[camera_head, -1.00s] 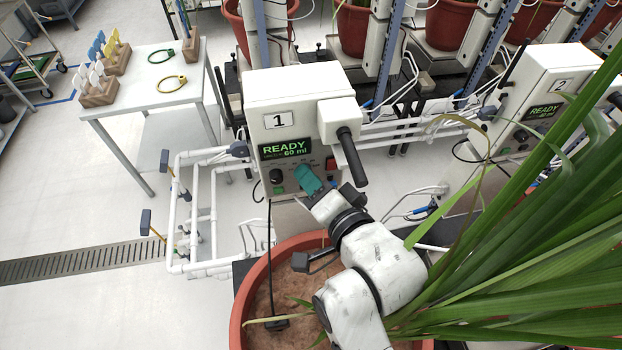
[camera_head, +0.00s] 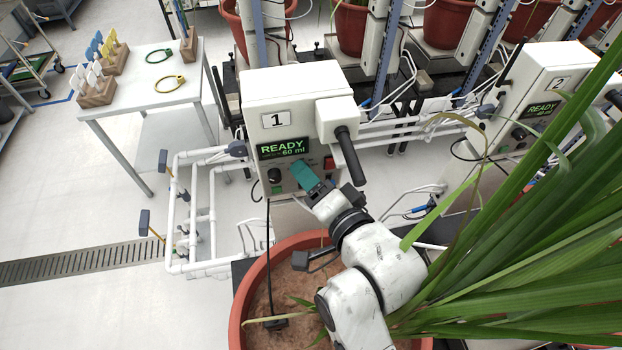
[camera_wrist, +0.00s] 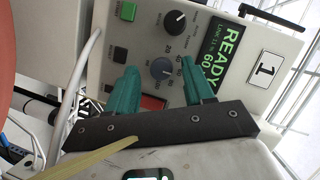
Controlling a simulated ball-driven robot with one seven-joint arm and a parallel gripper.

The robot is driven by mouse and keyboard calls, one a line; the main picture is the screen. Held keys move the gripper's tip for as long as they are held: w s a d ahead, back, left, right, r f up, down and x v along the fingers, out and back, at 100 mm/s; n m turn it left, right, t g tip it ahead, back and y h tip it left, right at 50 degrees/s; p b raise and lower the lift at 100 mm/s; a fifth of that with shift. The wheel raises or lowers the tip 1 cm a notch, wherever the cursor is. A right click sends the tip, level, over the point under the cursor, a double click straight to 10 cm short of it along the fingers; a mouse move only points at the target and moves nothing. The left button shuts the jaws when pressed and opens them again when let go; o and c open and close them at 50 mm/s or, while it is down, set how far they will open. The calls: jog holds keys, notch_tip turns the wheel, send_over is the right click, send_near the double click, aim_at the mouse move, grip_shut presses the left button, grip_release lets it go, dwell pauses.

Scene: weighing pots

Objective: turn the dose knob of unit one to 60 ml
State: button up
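Unit one (camera_head: 292,98) is a white box marked "1". Its green display (camera_head: 283,148) reads READY and 60 ml. My gripper (camera_head: 303,171) is at the lower front panel with teal fingers. In the wrist view my gripper (camera_wrist: 159,66) is open, one finger on each side of a round grey-blue knob (camera_wrist: 163,69) with a number scale around it. Gaps show between the knob and both fingers. The fingers hide this knob in the head view. The display also shows in the wrist view (camera_wrist: 221,54).
A black handle (camera_head: 350,158) juts out above my gripper. Long leaves (camera_head: 500,210) and a pot (camera_head: 240,310) crowd my arm.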

jog(key=b+v, duration=0.2)
jog(key=v, duration=0.8)
jog(key=shift+s+d, duration=0.2)
jog(key=shift+s, duration=0.1)
jog(key=shift+r, duration=0.1)
